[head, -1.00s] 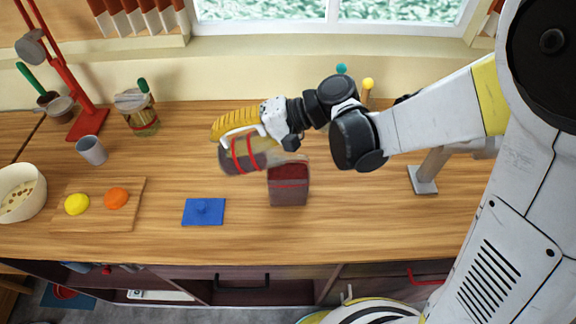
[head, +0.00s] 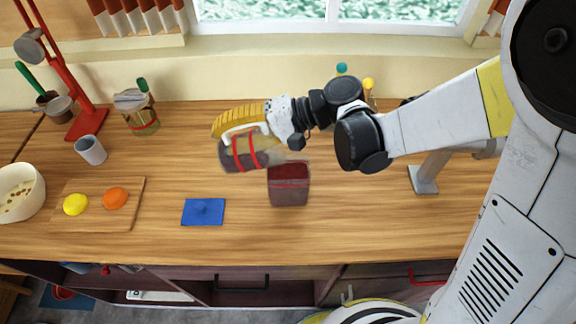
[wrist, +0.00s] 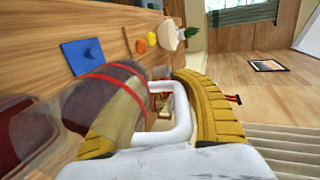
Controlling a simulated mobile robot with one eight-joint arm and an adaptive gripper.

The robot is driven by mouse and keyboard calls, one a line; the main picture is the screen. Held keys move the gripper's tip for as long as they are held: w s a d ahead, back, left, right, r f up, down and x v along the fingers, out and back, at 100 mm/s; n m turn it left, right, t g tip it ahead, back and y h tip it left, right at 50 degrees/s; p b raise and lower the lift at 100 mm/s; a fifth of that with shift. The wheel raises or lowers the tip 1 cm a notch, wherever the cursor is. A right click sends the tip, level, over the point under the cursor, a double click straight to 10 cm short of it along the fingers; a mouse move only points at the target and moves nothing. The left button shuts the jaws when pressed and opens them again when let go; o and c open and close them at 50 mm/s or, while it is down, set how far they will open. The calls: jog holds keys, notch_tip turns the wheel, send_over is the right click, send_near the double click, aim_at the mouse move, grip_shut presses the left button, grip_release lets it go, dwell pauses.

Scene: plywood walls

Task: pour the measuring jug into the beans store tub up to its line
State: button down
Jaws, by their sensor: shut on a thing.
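The measuring jug (head: 238,154) is clear with red bands and a white handle, and holds dark contents. My gripper (head: 235,127), with yellow ribbed fingers, is shut on its handle. The jug lies tipped nearly on its side above the counter, mouth to the right, beside and above the tub. The beans store tub (head: 289,192) stands upright on the counter, with dark red contents and a red line around it. I cannot tell exactly how its level compares with the line. In the wrist view the jug (wrist: 115,100) covers much of the left, with the tub (wrist: 18,120) at the edge.
A blue lid (head: 203,212) with a knob lies left of the tub. A board (head: 95,218) with a lemon (head: 76,204) and an orange (head: 115,197), a grey cup (head: 91,150) and a white bowl (head: 22,190) are farther left.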

jog(key=shift+w+d+r+y+b, duration=0.1)
jog(key=shift+d+r+y+b, duration=0.6)
jog(key=shift+r+y+b, duration=0.25)
jog(key=shift+d+r+y+b, duration=0.65)
jog(key=shift+r+y+b, duration=0.1)
jog(key=shift+b, duration=0.25)
dwell(3.4)
